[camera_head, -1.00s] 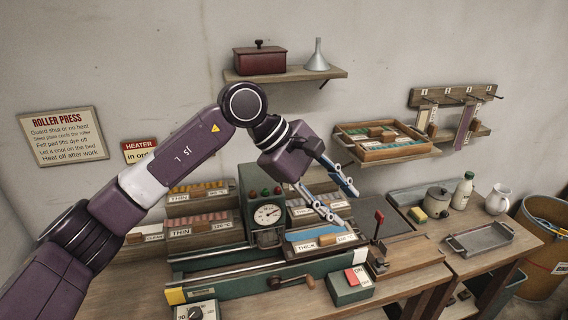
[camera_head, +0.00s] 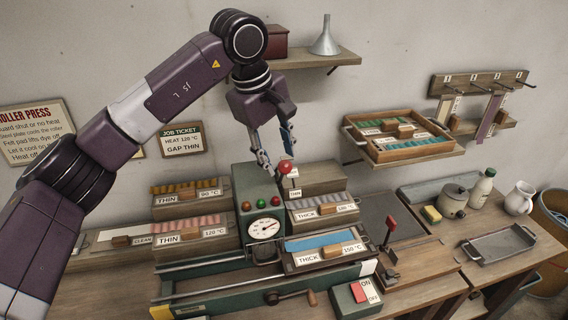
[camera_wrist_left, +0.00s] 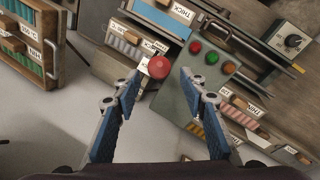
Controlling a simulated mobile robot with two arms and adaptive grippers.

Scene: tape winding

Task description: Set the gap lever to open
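A lever with a red ball knob (camera_head: 285,167) stands at the top of the green roller press (camera_head: 246,187), beside small label plates, one reading THIN (camera_head: 295,194). Which setting the lever stands at cannot be told. My left gripper (camera_head: 277,160) is open just above the knob. In the left wrist view, the red knob (camera_wrist_left: 159,67) appears between the two blue-padded fingertips of the left gripper (camera_wrist_left: 160,78), a little beyond them. No contact shows. My right gripper is not in view.
The press carries a dial (camera_head: 264,228), indicator lamps and a hand crank (camera_head: 290,298). Trays marked THIN and THICK (camera_head: 325,250) stand around it. Another red-topped lever (camera_head: 391,224) is to the right. A job ticket (camera_head: 182,139) reads GAP THIN. A shelf (camera_head: 318,60) hangs behind my arm.

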